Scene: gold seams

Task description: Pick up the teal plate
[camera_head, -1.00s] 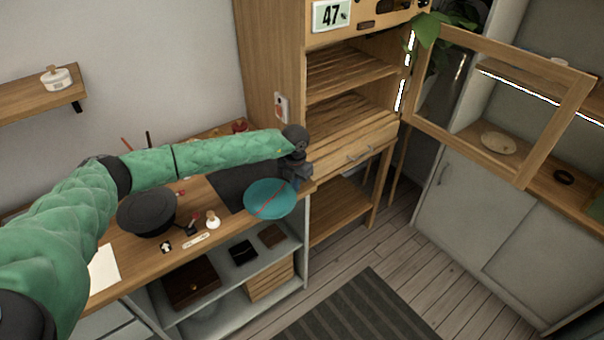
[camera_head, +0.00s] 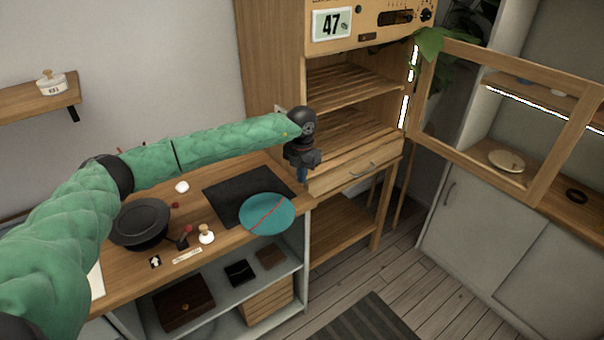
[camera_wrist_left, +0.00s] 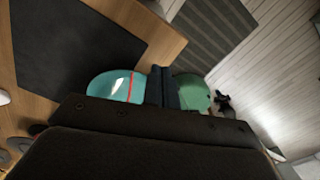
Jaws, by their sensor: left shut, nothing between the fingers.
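The teal plate (camera_head: 267,214) has a red line across it and lies at the counter's front right corner, partly over the dark mat and the front edge. It also shows in part in the left wrist view (camera_wrist_left: 104,85), where the gripper body hides the rest. My left gripper (camera_head: 302,176) is shut and empty, pointing down just beyond the plate's upper right side, apart from it in the picture. Its closed fingers (camera_wrist_left: 163,86) show in the left wrist view. My right gripper is not in view.
A dark mat (camera_head: 235,188) lies behind the plate. A black bowl (camera_head: 140,222), a white-knobbed stamp (camera_head: 206,234) and small items stand to the left. A wooden cabinet (camera_head: 345,185) rises close on the right. An open glass door (camera_head: 500,120) hangs further right.

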